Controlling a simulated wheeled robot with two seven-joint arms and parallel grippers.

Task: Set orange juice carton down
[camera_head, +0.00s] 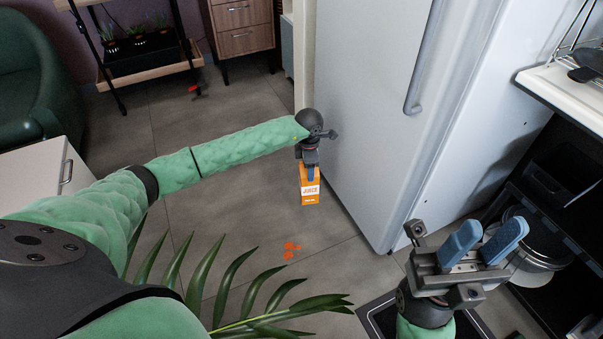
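An orange juice carton (310,191) with a white "JUICE" label hangs upright below my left gripper (311,173), left of the fridge door. The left gripper points down and its blue finger lies against the carton's upper part; it looks shut on the carton. Whether the carton's base touches the floor cannot be told. My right gripper (484,244) is at the lower right, with its two blue fingers spread apart and nothing between them.
A white fridge (372,90) with a grey handle stands just right of the carton. Grey floor tiles (215,215) lie open to its left. Plant leaves (250,300) cross the bottom. A dark shelf unit with pots (545,245) is at right, a white cabinet (35,180) at left.

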